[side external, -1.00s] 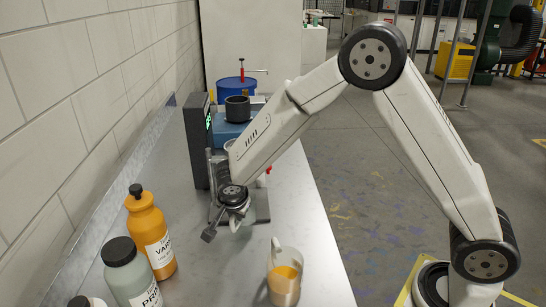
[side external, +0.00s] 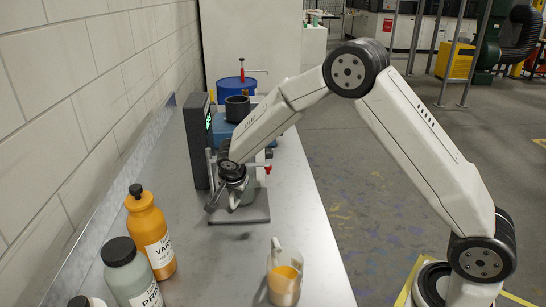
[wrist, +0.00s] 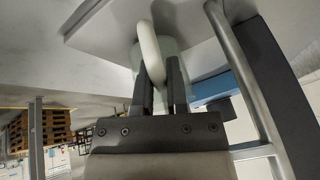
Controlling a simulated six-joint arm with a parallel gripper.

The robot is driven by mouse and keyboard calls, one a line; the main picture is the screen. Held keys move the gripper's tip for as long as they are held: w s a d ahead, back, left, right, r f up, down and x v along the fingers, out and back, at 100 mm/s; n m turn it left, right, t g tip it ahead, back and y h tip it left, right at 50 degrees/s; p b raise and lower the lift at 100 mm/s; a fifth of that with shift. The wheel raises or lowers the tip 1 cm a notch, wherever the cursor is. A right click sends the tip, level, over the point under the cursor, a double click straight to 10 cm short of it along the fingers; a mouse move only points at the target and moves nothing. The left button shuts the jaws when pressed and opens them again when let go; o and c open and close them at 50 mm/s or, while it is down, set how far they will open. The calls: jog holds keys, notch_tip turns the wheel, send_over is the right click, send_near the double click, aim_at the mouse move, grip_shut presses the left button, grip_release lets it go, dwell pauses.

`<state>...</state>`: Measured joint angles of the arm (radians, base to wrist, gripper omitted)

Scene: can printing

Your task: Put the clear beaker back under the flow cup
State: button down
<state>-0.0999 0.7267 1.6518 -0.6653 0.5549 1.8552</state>
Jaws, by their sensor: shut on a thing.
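My gripper (wrist: 160,88) is shut on the pale loop handle (wrist: 151,52) of the clear beaker (wrist: 178,48), whose greenish see-through wall shows behind the fingers in the wrist view. In the side view the beaker is mostly hidden by my wrist, which is at the flow cup stand. The stand has a dark upright with a green display (side external: 196,145) and a grey base plate (side external: 250,213). The base plate also shows in the wrist view (wrist: 88,22), close to the beaker; I cannot tell whether they touch. The flow cup is hidden behind my arm.
A jug of orange liquid (side external: 284,275) stands at the front of the bench. An orange bottle (side external: 149,235) and a grey bottle (side external: 128,272) stand at left. A dark pot (side external: 238,108) and a blue bucket (side external: 228,88) are behind the stand. The bench between is clear.

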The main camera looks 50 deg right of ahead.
jog(key=shift+f, duration=0.75)
jog(key=shift+s+f, duration=0.1)
jog(key=shift+f, duration=0.05)
jog(key=c, duration=0.7)
grip_release()
jog(key=shift+o, duration=0.2)
jog(key=shift+r, duration=0.2)
jog(key=v, duration=1.2)
jog(key=shift+s, duration=0.1)
